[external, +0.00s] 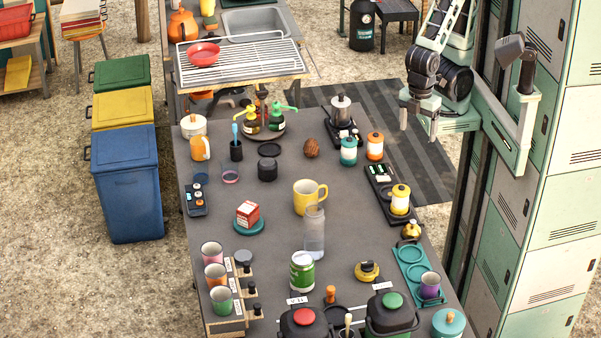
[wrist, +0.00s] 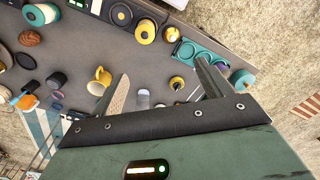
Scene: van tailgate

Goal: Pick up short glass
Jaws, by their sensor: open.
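A low, clear glass with a pinkish tint (external: 231,173) stands on the grey table, left of centre in the external view. A low, dark-blue glass (external: 201,178) stands just left of it. A tall clear glass (external: 314,235) stands in front of the yellow mug. I cannot tell for sure which low glass is the short glass. My gripper (external: 419,122) is open and empty, high at the table's right side, well away from the glasses. Its two spread fingers (wrist: 162,68) show in the wrist view. The low glasses are small and unclear there.
The yellow mug (external: 306,197), a black jar (external: 267,169) and a dark cup with a blue brush (external: 236,150) stand near the glasses. A small black tray (external: 195,201) lies at the left edge. Lockers (external: 545,180) stand at right.

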